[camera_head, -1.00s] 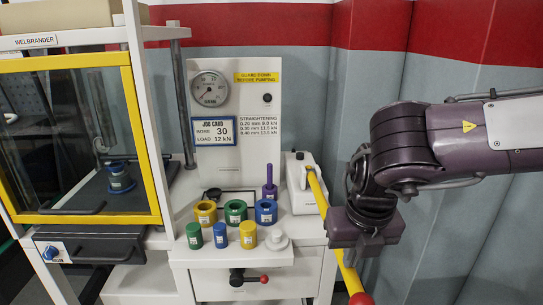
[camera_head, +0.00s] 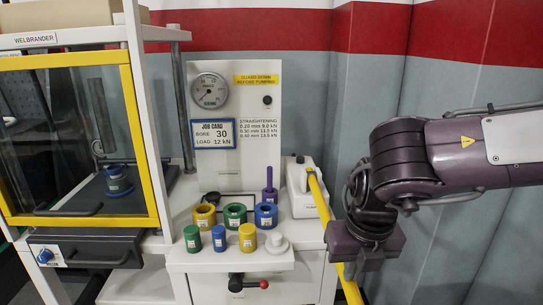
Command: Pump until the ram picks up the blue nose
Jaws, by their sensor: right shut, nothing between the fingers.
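A stepped blue piece (camera_head: 117,180), which looks like the blue nose, stands on the dark plate behind the press's yellow-framed guard window. The grey ram (camera_head: 99,103) hangs above it to the left, and a gap shows between them. The yellow pump lever (camera_head: 318,197) runs from the white pump (camera_head: 299,176) down out of the bottom of the picture. My right gripper (camera_head: 350,265) is shut with nothing between its fingers, against or just beside the lower lever; contact is partly hidden. My left gripper is not in view.
A gauge (camera_head: 209,91) and job card (camera_head: 213,134) are on the white panel. Several coloured rings and cylinders, such as the blue ring (camera_head: 266,216), stand on the bench. The guard window (camera_head: 78,140) looks down.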

